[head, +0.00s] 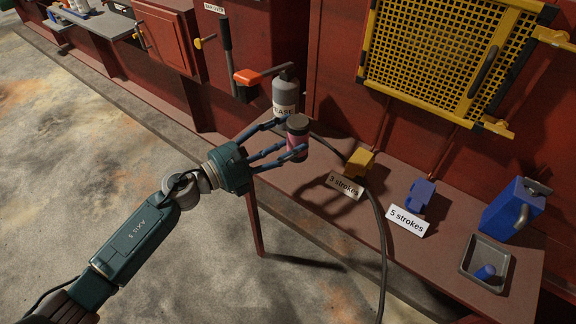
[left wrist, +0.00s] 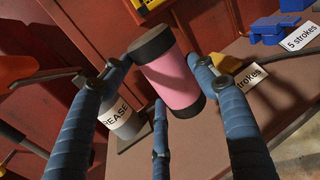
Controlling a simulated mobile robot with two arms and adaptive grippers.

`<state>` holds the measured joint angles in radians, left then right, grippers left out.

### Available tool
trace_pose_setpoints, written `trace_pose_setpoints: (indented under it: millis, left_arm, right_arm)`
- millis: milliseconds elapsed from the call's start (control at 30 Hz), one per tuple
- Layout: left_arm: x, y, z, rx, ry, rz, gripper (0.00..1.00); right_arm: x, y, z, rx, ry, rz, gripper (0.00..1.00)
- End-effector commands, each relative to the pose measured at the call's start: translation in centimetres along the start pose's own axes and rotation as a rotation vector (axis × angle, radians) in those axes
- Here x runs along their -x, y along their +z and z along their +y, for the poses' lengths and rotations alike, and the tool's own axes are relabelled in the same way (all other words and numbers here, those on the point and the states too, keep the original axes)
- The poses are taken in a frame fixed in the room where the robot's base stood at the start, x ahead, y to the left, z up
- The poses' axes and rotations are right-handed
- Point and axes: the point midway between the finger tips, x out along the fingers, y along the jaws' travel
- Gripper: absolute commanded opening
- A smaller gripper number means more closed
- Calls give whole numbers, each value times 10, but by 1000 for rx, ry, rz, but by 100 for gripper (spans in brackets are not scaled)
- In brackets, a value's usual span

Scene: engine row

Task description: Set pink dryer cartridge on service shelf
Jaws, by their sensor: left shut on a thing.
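The pink dryer cartridge (left wrist: 172,80) has dark end caps and is held between the blue fingers of my left gripper (left wrist: 163,85) in the left wrist view. In the head view the cartridge (head: 298,138) is upright in my left gripper (head: 285,150), above the left part of the red-brown shelf (head: 310,208). I cannot tell the gap between the cartridge and the shelf. The fingers hide part of its side. My right gripper is not in view.
A grey grease bottle (head: 286,92) stands just behind the cartridge. A yellow block (head: 358,163), blue block (head: 418,196), stroke signs (head: 406,221), blue can (head: 510,208) and grey tray (head: 500,275) stand rightward. A dark hose (head: 381,240) crosses the shelf. A yellow mesh guard (head: 440,55) is behind.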

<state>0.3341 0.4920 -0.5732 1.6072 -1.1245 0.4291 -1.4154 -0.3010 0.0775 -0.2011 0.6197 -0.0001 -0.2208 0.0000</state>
Motion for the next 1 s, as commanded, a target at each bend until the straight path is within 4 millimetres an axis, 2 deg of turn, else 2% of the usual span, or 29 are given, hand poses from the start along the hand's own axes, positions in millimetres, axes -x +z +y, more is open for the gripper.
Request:
trace_pose_setpoints:
  millis: [33, 100, 333, 533, 633, 833, 867, 933, 1000]
  left_arm:
    - [-1, -13, 0, 7, 2, -3, 20]
    - [-1, -26, 0, 6, 2, -2, 20]
    - [0, -46, 0, 0, 0, -2, 20]
    - [-1, -76, 0, 3, 1, -2, 20]
    - [-1, -84, 0, 1, 0, -2, 20]
    - [0, -85, 0, -2, -1, -2, 20]
    - [0, -86, 0, -1, -1, 0, 60]
    - [0, -86, 0, -1, -1, 0, 74]
    - [0, -86, 0, -1, -1, 0, 77]
  right_arm:
    - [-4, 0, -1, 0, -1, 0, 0]
    - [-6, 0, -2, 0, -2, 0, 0]
    - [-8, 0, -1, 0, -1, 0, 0]
    - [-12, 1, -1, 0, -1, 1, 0]
    - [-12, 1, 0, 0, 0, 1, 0]
    - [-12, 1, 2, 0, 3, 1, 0]
    - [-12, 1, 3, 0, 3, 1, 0]
    - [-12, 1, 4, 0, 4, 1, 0]
    - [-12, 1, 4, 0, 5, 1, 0]
